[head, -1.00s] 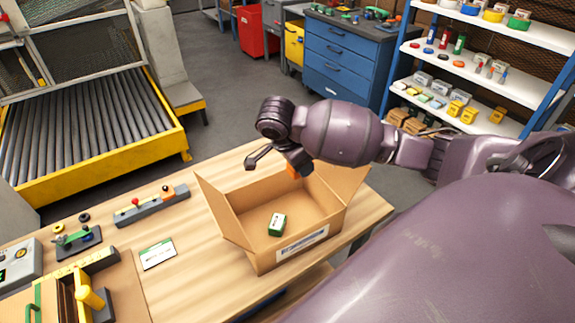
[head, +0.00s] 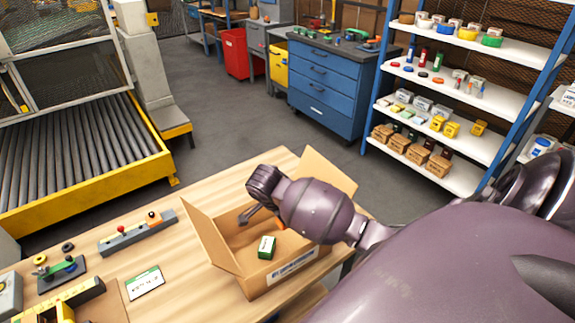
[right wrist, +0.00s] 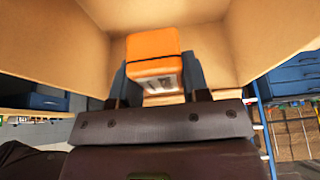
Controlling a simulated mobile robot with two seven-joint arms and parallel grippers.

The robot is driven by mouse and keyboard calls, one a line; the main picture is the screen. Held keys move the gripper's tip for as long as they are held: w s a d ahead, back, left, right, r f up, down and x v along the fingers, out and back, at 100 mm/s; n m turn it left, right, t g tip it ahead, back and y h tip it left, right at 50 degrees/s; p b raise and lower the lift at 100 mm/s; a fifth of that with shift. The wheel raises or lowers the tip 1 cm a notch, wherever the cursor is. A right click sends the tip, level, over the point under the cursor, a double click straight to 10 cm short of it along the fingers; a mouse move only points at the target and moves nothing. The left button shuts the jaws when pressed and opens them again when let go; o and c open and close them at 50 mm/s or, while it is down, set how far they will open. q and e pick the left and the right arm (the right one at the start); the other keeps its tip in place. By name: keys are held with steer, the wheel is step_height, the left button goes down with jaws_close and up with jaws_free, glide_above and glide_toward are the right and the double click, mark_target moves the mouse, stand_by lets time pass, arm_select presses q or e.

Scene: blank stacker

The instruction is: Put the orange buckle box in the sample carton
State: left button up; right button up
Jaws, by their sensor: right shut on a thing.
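The orange buckle box (right wrist: 153,48) is between the two fingers of my right gripper (right wrist: 156,82) in the right wrist view. In the head view only a small orange patch of it (head: 283,225) shows beside my wrist. The sample carton (head: 226,246) stands open on the wooden bench, flaps spread. My right gripper (head: 262,213) is down at the carton's opening, shut on the box. The carton walls (right wrist: 270,30) surround the box in the wrist view. Whether the box touches the carton floor is hidden. My left gripper is not in view.
A green-and-white box (head: 267,247) lies inside the carton near its front. A label card (head: 145,283) and a grey fixture with knobs (head: 138,233) lie on the bench to the left. Shelves (head: 440,80) and a blue cabinet (head: 330,85) stand behind.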

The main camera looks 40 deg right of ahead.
mark_target(278, 221)
steer(key=shift+f, duration=4.2)
steer(key=o, duration=1)
steer(key=shift+f, duration=0.1)
steer(key=v, duration=1)
steer(key=shift+d, duration=0.1)
steer(key=shift+w+r, duration=0.15)
steer(key=shift+r, duration=0.45)
steer(key=shift+a+r, duration=0.4)
steer(key=shift+r, duration=0.1)
